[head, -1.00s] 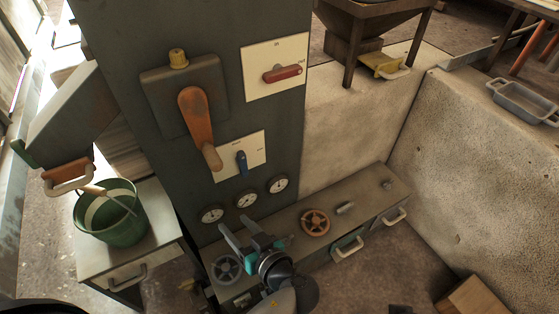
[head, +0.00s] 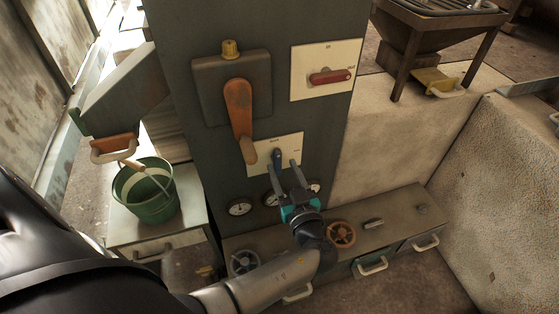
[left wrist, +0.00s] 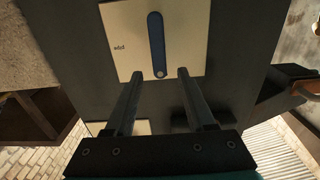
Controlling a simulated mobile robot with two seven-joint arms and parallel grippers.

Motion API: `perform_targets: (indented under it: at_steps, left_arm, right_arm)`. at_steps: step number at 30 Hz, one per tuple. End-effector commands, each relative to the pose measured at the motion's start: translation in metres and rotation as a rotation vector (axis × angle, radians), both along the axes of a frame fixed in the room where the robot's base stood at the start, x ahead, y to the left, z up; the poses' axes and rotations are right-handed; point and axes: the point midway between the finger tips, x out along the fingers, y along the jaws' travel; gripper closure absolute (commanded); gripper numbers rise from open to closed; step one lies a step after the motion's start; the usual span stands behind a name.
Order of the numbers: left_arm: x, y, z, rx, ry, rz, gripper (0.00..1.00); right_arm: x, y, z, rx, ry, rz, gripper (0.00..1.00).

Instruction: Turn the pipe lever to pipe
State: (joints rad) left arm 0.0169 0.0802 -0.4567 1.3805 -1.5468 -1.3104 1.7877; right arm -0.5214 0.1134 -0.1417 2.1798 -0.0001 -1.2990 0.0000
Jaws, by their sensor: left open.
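The blue lever (head: 277,156) is mounted on a white plate (head: 262,153) low on the dark panel. In the left wrist view the blue lever (left wrist: 156,42) stands upright in the picture, with a small upside-down word, seemingly "pipe", on the plate to its left. My left gripper (head: 286,165) is open in front of the plate, fingers pointing at it. In the left wrist view the left gripper (left wrist: 159,74) has its fingers apart, either side of the lever's round-ended tip in the picture. Contact is not visible. My right gripper is not in view.
A large orange lever (head: 240,115) hangs above left of the blue one. A red switch (head: 331,76) is at upper right. Gauges (head: 240,207) lie below the plate. A low bench with an orange handwheel (head: 341,233) stands below. A green bucket (head: 146,190) is at left.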

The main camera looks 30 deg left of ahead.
Motion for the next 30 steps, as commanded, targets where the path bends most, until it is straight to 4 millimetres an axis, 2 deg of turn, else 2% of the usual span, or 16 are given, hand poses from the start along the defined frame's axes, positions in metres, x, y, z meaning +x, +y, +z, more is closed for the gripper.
perform_targets:
  at_steps: [3, 9, 19, 30]
  left_arm:
    - [0.013, 0.016, 0.000, 0.002, -0.001, 0.001, 0.45]
    - [0.024, 0.028, 0.000, 0.001, 0.001, 0.000, 0.45]
    - [0.026, 0.030, 0.000, 0.000, 0.001, 0.000, 0.46]
    - [0.025, 0.030, 0.000, 0.000, 0.001, 0.000, 0.88]
  right_arm:
    - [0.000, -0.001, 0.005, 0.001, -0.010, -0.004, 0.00]
    - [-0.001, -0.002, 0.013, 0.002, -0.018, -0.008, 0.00]
    - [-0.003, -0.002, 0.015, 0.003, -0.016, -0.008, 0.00]
    - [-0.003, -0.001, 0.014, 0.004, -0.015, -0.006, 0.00]
